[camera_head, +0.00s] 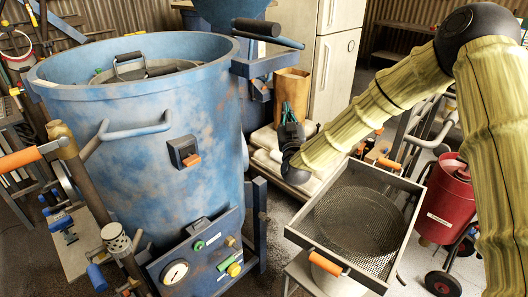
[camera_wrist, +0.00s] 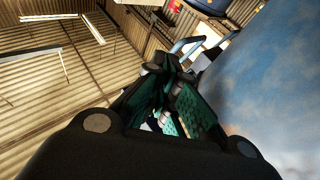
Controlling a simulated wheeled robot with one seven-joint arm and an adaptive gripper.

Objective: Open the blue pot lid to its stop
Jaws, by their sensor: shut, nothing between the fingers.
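The large blue pot (camera_head: 150,130), with worn paint, stands at the left in the head view. A round lid-like piece (camera_head: 145,68) with a raised handle (camera_head: 128,60) sits down inside its rim; I cannot tell how far it is open. My gripper (camera_head: 290,135) is right of the pot, below rim height and apart from the bar. In the wrist view my gripper (camera_wrist: 172,92) has its green-padded fingers together and empty, with the blue pot wall (camera_wrist: 275,85) to their right.
A mesh-bottomed tray (camera_head: 355,220) stands below my arm. A red canister (camera_head: 447,198) on wheels is at the right. A gauge panel (camera_head: 200,262) is at the pot's lower front. Pale sacks and a brown paper bag (camera_head: 290,98) are behind my gripper.

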